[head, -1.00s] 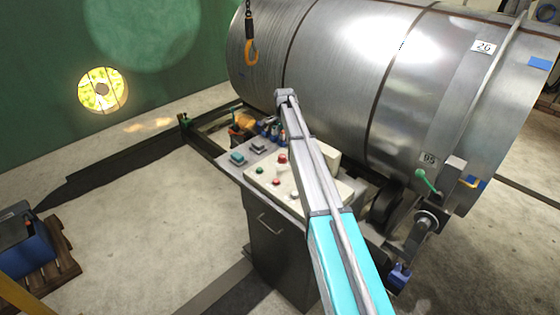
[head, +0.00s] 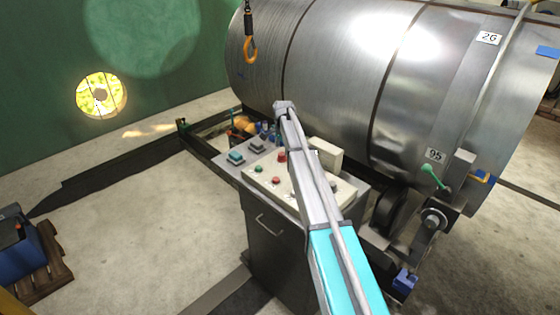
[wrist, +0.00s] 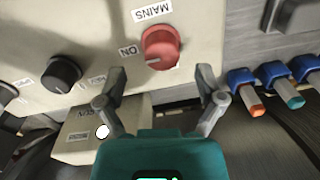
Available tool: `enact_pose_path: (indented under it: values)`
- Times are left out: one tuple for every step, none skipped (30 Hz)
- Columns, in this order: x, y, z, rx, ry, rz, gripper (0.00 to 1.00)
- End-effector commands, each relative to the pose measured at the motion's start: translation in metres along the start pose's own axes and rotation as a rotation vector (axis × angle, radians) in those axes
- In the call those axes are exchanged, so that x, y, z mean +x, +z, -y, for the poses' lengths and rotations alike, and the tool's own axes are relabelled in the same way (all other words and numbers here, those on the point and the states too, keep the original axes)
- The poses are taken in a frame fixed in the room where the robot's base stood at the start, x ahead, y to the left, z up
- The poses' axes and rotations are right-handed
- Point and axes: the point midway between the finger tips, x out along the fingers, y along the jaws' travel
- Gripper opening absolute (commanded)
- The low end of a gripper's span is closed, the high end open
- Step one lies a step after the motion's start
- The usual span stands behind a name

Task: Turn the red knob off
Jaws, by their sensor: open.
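The red knob (wrist: 160,47) is on a light panel in the wrist view, with a MAINS label above it and an ON label to its left. A pale mark on the knob is at its lower left, on the ON side. My gripper (wrist: 162,80) is open and empty. Its two fingers are apart, just below the knob in the picture, one toward each side; I see no contact. In the head view my gripper and this knob cannot be made out behind my arm.
A black knob (wrist: 61,74) is left of the red one. Blue-capped connectors (wrist: 245,83) are close to the right finger. In the head view the control desk (head: 272,230) has several buttons and a light box (head: 326,153); a big metal drum (head: 335,70) is behind.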

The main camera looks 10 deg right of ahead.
Motion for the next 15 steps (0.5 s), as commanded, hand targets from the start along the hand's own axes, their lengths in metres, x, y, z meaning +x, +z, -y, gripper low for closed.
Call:
enact_pose_path:
  values:
    - [0.008,0.000,0.000,0.000,0.000,0.000,0.87]
    - [0.011,0.000,0.000,0.000,0.000,0.000,0.87]
    - [0.014,0.000,0.000,0.000,0.000,0.000,0.87]
    - [0.016,0.000,0.000,0.000,0.000,0.000,0.87]
    - [0.018,0.000,0.000,0.000,0.000,0.000,0.87]
    - [0.021,0.000,0.000,0.000,0.000,0.000,0.87]
    - [0.023,0.000,0.000,0.000,0.000,0.000,0.87]
    - [0.025,0.000,0.000,0.000,0.000,0.000,0.87]
    - [0.028,0.000,0.000,0.000,0.000,0.000,0.87]
    - [0.029,0.000,0.000,0.000,0.000,0.000,0.87]
    - [0.031,0.000,0.000,0.000,0.000,0.000,0.87]
    - [0.033,0.000,0.000,0.000,0.000,0.000,0.87]
    - [0.034,0.000,0.000,0.000,0.000,0.000,0.87]
    - [0.035,0.001,0.000,0.000,0.000,0.000,0.87]
    - [0.037,0.001,0.000,0.000,0.000,0.000,0.87]
